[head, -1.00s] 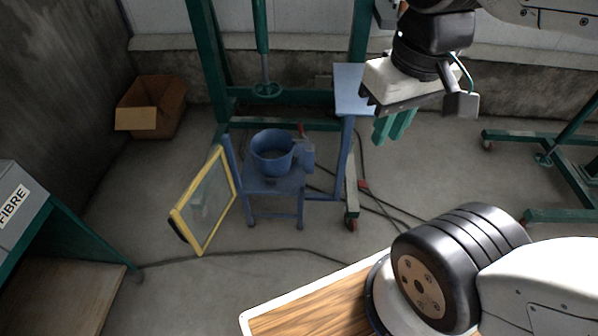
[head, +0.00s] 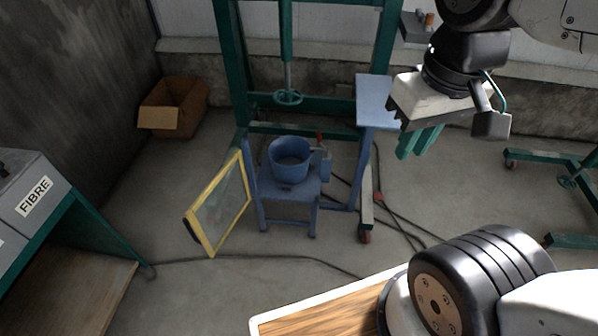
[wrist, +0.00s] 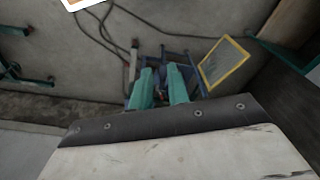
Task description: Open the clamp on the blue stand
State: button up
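The blue stand (head: 290,193) is low and stool-like, on the floor near the centre of the head view, with a round blue pot (head: 290,157) on it. A small red-tipped part (head: 320,137), perhaps the clamp's handle, shows just right of the pot; whether the clamp is open or shut is too small to tell. My gripper (head: 418,141) is up and to the right of the stand, well apart from it. Its two teal fingers are spread with nothing between them. In the wrist view my gripper (wrist: 160,88) partly hides the blue framework behind it.
A yellow-framed screen (head: 218,204) leans out at the stand's left. A raised blue tabletop (head: 374,100) is close to my gripper. Green posts (head: 232,70) rise behind. Cables (head: 395,212) cross the floor. A cardboard box (head: 172,107) and a FIBRE-labelled unit (head: 30,195) are left.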

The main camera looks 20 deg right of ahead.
aim_at(319, 133)
jog(key=u, duration=0.35)
jog(key=i, duration=0.4)
jog(key=u, duration=0.45)
